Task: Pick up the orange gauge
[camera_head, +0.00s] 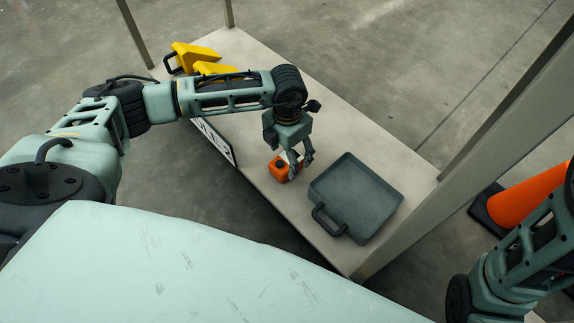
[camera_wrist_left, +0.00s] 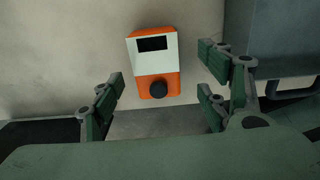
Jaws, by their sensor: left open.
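The orange gauge (camera_head: 280,168) rests on the light table, left of the grey tray. In the left wrist view the gauge (camera_wrist_left: 155,88) shows a pale face with a dark display and a black knob. My left gripper (camera_head: 299,165) is just above and beside the gauge in the head view, partly in front of it. In the left wrist view my left gripper's fingers (camera_wrist_left: 162,95) are spread apart, with the gauge between and a little beyond them. The gripper is open and does not hold it. Of my right arm only links show at the right edge; its gripper is out of view.
An open grey tray with a handle (camera_head: 320,205) lies right of the gauge. Yellow objects (camera_head: 195,55) lie at the table's far left end. A white sign with dark markings (camera_head: 217,143) stands at the near edge. A metal post (camera_head: 470,165) rises at the right, with an orange cone (camera_head: 525,196) beyond.

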